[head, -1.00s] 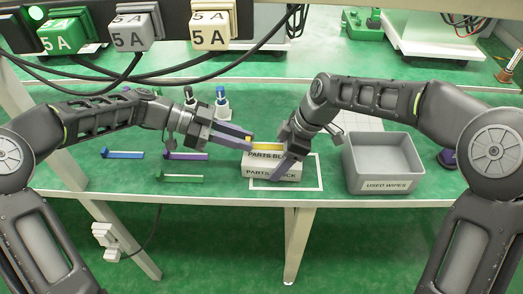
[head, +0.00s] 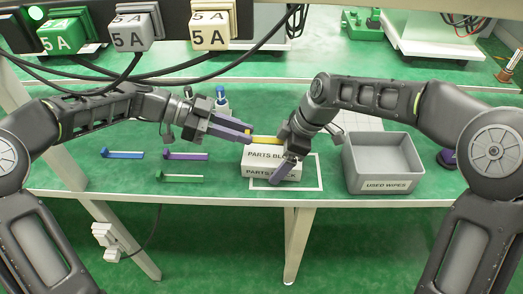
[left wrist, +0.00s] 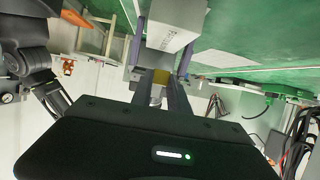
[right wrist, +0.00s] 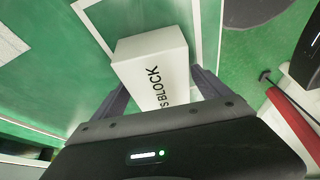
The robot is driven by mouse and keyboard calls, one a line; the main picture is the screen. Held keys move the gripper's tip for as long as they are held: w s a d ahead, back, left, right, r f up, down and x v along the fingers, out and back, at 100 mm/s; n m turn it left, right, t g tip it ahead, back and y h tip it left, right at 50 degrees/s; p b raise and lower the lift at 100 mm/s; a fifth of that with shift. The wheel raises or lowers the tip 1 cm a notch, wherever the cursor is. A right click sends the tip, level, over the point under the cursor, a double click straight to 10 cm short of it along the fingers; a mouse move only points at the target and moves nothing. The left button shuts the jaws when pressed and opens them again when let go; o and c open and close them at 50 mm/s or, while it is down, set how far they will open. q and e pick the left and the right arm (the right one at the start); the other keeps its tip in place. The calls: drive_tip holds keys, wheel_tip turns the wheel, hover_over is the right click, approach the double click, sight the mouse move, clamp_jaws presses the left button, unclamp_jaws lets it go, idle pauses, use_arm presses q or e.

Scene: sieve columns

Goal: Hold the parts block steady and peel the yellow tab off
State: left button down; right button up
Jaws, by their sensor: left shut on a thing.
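The white parts block (head: 258,171) sits on the bench inside a white outline, with lettering on its top and front. My right gripper (head: 285,160) has its fingers on both sides of the block; the right wrist view shows the block (right wrist: 150,65) between them. The yellow tab (head: 265,140) is at the block's top back. My left gripper (head: 248,135) is shut on the tab's left end, just above the block. I cannot tell whether the tab's right end still touches the block.
A grey bin (head: 385,185) labelled USED WIPES stands right of the block. Blue (head: 125,155), purple (head: 187,157) and green (head: 180,178) strip-like pieces lie on the left. Cables hang at upper left.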

use_arm(q)
drive_tip(key=shift+d+r, duration=0.15)
use_arm(e)
drive_tip(key=shift+o, duration=0.4)
drive_tip(key=v, duration=1.2)
